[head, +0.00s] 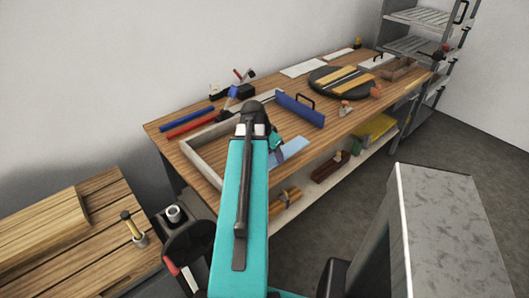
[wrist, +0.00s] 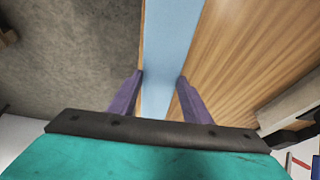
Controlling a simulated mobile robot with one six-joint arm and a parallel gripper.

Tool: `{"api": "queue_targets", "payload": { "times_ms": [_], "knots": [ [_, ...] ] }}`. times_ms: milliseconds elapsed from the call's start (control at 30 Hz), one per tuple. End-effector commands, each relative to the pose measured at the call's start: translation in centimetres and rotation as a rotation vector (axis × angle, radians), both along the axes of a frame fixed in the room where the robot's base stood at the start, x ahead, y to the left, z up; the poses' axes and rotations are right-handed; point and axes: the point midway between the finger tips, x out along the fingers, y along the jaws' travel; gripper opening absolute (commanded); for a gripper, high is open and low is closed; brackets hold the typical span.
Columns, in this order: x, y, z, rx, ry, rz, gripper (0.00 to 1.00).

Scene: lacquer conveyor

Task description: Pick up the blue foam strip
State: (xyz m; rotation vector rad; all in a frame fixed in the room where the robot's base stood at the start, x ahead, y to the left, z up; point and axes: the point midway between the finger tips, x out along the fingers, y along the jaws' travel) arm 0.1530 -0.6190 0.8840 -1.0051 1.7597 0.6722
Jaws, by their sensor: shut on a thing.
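The light blue foam strip (wrist: 172,35) runs up the wrist view between the two purple fingers of my gripper (wrist: 160,79). The fingers are shut on its sides. In the head view the strip (head: 291,150) shows near the front edge of the workbench, partly hidden by my arm. My gripper is mostly hidden behind my teal arm there. I cannot tell whether the strip touches the bench top.
The wooden workbench (head: 230,172) holds a pale frame (head: 197,154), a dark blue bar (head: 187,114), a red bar (head: 190,128), a blue handled block (head: 301,112) and a dark round turntable (head: 321,80). A shelf (head: 310,192) below holds wood pieces. Grey floor (head: 350,225) lies in front.

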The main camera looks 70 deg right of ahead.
Motion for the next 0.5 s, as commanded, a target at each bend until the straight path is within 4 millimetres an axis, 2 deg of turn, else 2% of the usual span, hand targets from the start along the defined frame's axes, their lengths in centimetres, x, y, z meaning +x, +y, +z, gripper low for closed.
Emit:
{"api": "queue_targets", "payload": {
  "times_ms": [200,500],
  "knots": [
    [-2.4,1.5,0.1,-0.001,-0.001,-0.001,0.23],
    [-3.4,2.0,0.4,0.0,-0.001,0.0,0.23]
  ]
}}
